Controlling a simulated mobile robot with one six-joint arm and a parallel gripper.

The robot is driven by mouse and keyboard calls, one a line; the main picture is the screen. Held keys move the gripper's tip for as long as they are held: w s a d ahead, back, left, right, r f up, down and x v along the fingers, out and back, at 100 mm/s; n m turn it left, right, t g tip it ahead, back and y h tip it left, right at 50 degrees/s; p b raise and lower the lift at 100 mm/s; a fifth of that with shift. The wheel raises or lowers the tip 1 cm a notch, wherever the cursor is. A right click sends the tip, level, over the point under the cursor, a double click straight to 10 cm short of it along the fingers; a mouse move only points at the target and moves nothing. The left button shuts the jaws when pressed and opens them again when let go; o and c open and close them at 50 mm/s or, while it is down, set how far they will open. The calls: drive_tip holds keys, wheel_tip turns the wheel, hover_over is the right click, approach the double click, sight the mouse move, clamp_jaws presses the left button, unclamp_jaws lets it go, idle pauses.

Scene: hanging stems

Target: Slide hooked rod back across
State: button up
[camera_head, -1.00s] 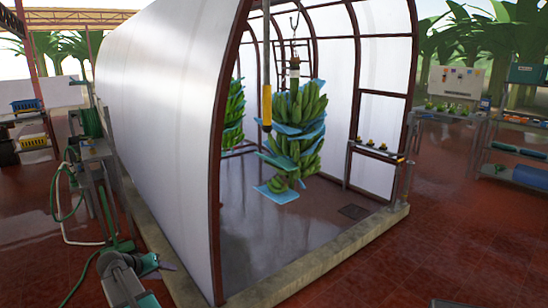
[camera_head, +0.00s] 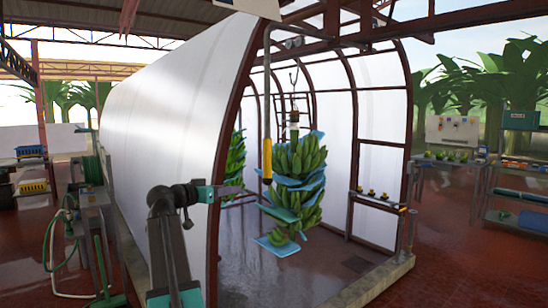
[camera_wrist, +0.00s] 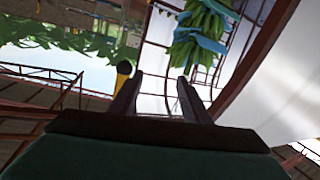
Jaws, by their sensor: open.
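The hooked rod (camera_head: 267,110) is a grey pole bent over at its top near the overhead beam, with a yellow grip (camera_head: 267,158). It hangs upright in front of the banana bunch (camera_head: 296,175) with blue sheets. My gripper (camera_head: 242,190) is raised at the left of the rod, apart from it and a little below the grip's end. In the wrist view my gripper (camera_wrist: 159,80) is open and empty. There the yellow grip with its dark end (camera_wrist: 123,70) shows just left of the left finger, outside the jaws.
The white tunnel wall (camera_head: 165,100) and its brown arch (camera_head: 220,150) stand close behind my arm. Another bunch (camera_head: 235,153) hangs deeper inside. A small shelf (camera_head: 378,200) with bananas is at the right. A low kerb (camera_head: 385,283) edges the tunnel floor.

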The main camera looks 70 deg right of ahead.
drive_tip(key=s+r+m+g, duration=0.2)
drive_tip(key=s+r, duration=0.5)
drive_tip(key=r, duration=0.3)
drive_tip(key=shift+d+r+m+h, duration=0.15)
drive_tip(key=shift+d+m+h, duration=0.2)
drive_tip(key=shift+m+h, duration=0.05)
drive_tip(key=shift+d, duration=0.1)
drive_tip(key=p+x, duration=0.4)
drive_tip(key=x, duration=0.9)
drive_tip(key=shift+d+p, duration=0.3)
drive_tip(key=shift+s, duration=0.15)
drive_tip(key=shift+c, duration=0.4)
drive_tip(key=shift+r, duration=0.1)
clamp_jaws()
